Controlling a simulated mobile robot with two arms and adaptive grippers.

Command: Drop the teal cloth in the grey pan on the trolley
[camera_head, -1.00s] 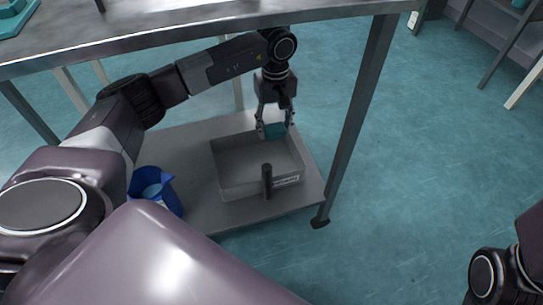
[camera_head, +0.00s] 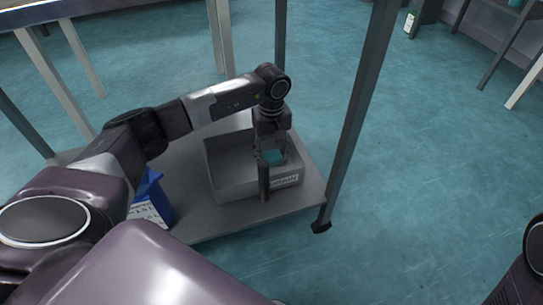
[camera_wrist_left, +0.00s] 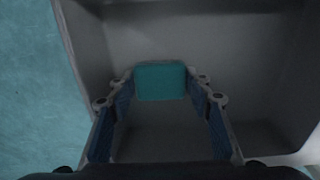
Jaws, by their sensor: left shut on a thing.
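The teal cloth (camera_head: 273,157) is a small block-like piece between the fingers of my left gripper (camera_head: 271,160). The left wrist view shows the cloth (camera_wrist_left: 160,82) between the two fingertips, with the gripper shut on it. The grey pan (camera_head: 228,190) is an open box with a label on its front wall. It stands on the trolley (camera_head: 215,222). The gripper points down within the pan's outline, and the left wrist view shows the pan's inside around it. The cloth's height above the pan floor is hard to tell. My right gripper is out of view.
A blue bin (camera_head: 156,195) with a white label stands on the trolley to the left of the pan, partly hidden by my arm. A grey upright post (camera_head: 360,110) rises close to the pan's right. Open teal floor (camera_head: 430,180) lies further right.

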